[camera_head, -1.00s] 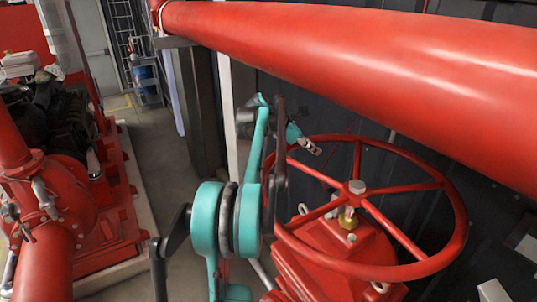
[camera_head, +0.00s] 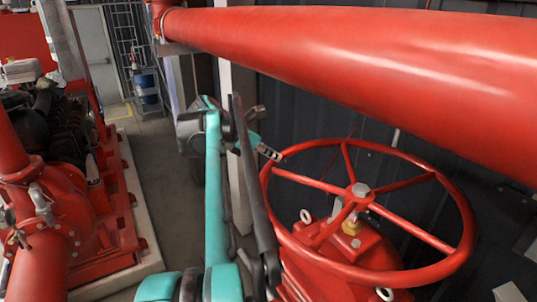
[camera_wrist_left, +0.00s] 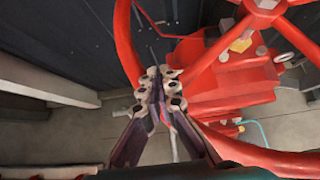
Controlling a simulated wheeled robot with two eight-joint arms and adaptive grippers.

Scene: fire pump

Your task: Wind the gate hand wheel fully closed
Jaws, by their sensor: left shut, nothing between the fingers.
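The red gate hand wheel (camera_head: 466,212) lies right of centre in the head view, with spokes meeting at a hub (camera_head: 360,190) above a red valve body. My left gripper (camera_head: 273,154) is beside the wheel's left back rim in the head view. In the left wrist view the gripper (camera_wrist_left: 160,88) is shut with nothing between its fingers, and the wheel rim (camera_wrist_left: 126,42) passes right by it. I cannot tell whether the fingers touch the rim. My right gripper is not in view.
A thick red pipe (camera_head: 340,62) runs across above and behind the wheel. A dark panelled wall (camera_head: 400,150) stands behind. Red pump machinery (camera_head: 75,200) is at the left, with open grey floor (camera_head: 160,170) between.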

